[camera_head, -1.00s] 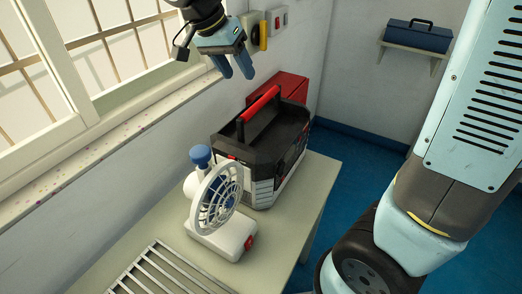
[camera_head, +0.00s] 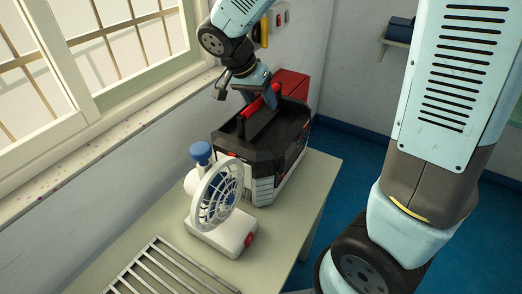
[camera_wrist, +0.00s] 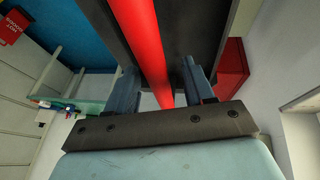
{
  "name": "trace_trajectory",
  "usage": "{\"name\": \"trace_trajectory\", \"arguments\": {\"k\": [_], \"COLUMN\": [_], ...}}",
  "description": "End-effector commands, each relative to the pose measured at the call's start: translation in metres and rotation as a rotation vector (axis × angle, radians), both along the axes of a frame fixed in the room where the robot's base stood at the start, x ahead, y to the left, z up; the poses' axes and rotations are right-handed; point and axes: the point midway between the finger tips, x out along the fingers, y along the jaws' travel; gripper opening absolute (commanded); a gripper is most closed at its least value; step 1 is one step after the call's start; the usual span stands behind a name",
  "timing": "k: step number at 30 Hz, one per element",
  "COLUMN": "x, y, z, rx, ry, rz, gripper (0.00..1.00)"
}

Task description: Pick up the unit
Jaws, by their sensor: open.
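The unit (camera_head: 262,150) is a black and white box with a red bar handle (camera_head: 262,104) on top. It stands on the table beside the wall. My gripper (camera_head: 261,104) is open at the far part of the handle, with its fingers pointing down. In the wrist view, the red handle (camera_wrist: 148,45) runs between the two spread fingers of my gripper (camera_wrist: 163,75). I cannot tell whether either finger touches the handle. The fingers hide part of the handle in the head view.
A white fan (camera_head: 217,200) with a blue knob stands in front of the unit on the table (camera_head: 165,215). A metal rack (camera_head: 165,270) lies at the near end. A red box (camera_head: 291,84) is behind the unit. The window sill (camera_head: 90,160) runs along the left.

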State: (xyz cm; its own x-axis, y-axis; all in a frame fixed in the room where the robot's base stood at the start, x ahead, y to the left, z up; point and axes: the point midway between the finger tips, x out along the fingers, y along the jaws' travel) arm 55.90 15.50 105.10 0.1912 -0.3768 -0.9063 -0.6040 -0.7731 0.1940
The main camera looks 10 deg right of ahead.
Motion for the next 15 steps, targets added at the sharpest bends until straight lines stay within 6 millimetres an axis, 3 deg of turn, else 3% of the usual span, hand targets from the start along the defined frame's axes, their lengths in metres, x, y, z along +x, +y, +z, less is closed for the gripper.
{"name": "trace_trajectory", "arguments": {"k": [15], "x": [0.0013], "y": [-0.0031], "z": [-0.0074], "rx": [0.001], "ry": [0.000], "rz": [-0.001], "gripper": [0.53]}}
